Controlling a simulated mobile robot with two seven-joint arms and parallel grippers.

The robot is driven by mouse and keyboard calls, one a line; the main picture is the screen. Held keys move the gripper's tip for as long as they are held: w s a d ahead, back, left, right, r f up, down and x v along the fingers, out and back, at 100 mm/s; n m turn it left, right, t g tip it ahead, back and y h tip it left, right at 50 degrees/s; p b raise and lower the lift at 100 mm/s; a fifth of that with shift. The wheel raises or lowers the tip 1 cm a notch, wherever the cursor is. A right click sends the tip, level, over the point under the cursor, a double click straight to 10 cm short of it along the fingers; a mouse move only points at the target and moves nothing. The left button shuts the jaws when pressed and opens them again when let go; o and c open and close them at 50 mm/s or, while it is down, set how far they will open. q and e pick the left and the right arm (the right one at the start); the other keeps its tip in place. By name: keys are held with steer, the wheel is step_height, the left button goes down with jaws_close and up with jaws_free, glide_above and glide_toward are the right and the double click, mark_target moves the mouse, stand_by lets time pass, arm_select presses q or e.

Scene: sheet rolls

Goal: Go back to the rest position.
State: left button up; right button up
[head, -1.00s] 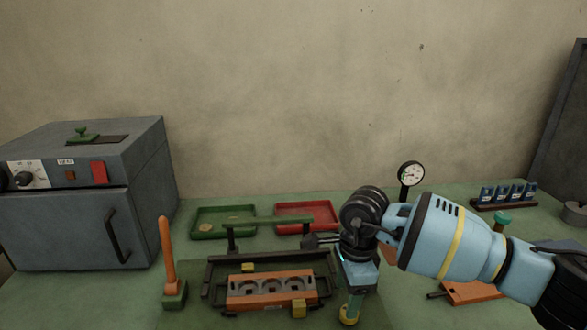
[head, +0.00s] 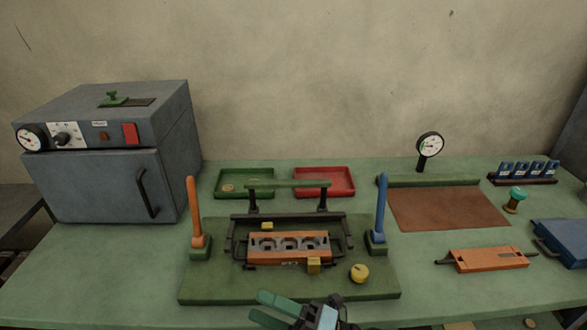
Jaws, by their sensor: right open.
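My right gripper (head: 258,306) is low at the bottom edge, in front of the green fixture base (head: 210,291). Its two green fingers point left and are apart, with nothing seen between them. The rest of the right arm is mostly cut off by the frame. My left gripper is not in view. On the base sits an orange block with round openings (head: 265,250). An orange lever (head: 194,208) stands upright at its left and a blue lever (head: 381,210) at its right. A yellow round knob (head: 359,273) is at the base's front right.
A grey oven (head: 100,180) stands at left, its door shut. Green (head: 245,193) and red (head: 325,193) trays lie behind the fixture. A dial gauge (head: 430,146), brown mat (head: 450,215), orange plate (head: 488,260) and blue case (head: 565,242) are at right. The front left table is clear.

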steer(key=s+d+f+m+t+h+p, duration=0.15)
steer(key=d+f+m+t+h, duration=0.25)
steer(key=d+f+m+h, duration=0.55)
steer(key=s+d+f+m+t+h, duration=0.35)
steer(key=d+f+m+t, duration=0.2)
steer(key=m, duration=0.75)
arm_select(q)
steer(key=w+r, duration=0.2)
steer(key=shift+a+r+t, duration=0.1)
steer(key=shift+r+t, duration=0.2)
arm_select(e)
steer(key=s+d+f+m+g+h, duration=0.2)
steer(key=s+d+f+m+g, duration=0.1)
steer(key=s, duration=0.5)
steer(key=s+d+f+m+g+h, duration=0.3)
steer(key=s+d+f+m+g, duration=0.1)
steer(key=s+d+f+m, duration=0.1)
steer(key=s+d+f, duration=0.1)
steer(key=s+f, duration=0.1)
steer(key=s, duration=0.1)
steer(key=shift+s+d+f, duration=0.2)
steer(key=shift+d+f, duration=0.05)
steer(key=shift+f, duration=0.15)
